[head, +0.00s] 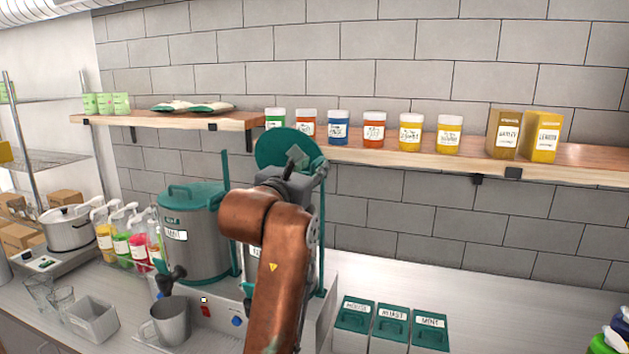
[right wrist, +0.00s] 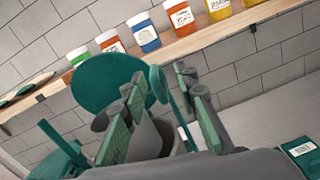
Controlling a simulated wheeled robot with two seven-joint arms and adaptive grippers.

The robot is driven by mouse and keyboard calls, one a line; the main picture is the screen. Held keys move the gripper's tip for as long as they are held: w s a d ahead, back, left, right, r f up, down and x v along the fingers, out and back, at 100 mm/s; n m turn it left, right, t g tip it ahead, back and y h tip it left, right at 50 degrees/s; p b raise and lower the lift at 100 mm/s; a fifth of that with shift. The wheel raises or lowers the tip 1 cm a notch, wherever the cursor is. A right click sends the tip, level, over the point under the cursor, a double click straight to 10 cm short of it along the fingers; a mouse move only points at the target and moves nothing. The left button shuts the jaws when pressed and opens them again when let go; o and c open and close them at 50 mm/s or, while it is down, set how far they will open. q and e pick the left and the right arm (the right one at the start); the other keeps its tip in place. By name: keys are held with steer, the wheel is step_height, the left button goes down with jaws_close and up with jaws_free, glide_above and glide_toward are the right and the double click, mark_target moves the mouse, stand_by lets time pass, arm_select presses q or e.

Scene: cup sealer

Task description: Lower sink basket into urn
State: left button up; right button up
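My right gripper (right wrist: 165,120) is over the right-hand urn, beside its raised round green lid (head: 284,147). Its two fingers stand wide apart in the right wrist view, with green pads. A grey, curved, hollow shape (right wrist: 180,145) shows below and between the fingers; I cannot tell whether it is the basket or the urn's rim. The fingers do not visibly close on anything. My copper-coloured right arm hides most of this urn in the head view. The other urn (head: 195,240) stands to the left with its green lid on. My left gripper is not in view.
A grey pitcher (head: 170,321) stands below the left urn's tap. Green-lidded boxes (head: 391,325) stand on the counter at right. A wooden shelf (head: 390,155) with jars runs along the wall behind. Green upright rods flank the right-hand urn.

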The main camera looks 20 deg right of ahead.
mark_target(314, 165)
steer(key=shift+y, duration=0.5)
steer(key=x, duration=0.4)
steer(key=shift+w+a+f, duration=0.2)
steer(key=shift+w, duration=0.3)
steer(key=x, duration=0.2)
steer(key=shift+w+f, duration=0.1)
steer(key=shift+w, duration=0.2)
steer(key=shift+c, duration=0.3)
steer(key=c, duration=0.7)
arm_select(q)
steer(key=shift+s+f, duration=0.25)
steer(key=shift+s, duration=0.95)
arm_select(e)
jaws_close()
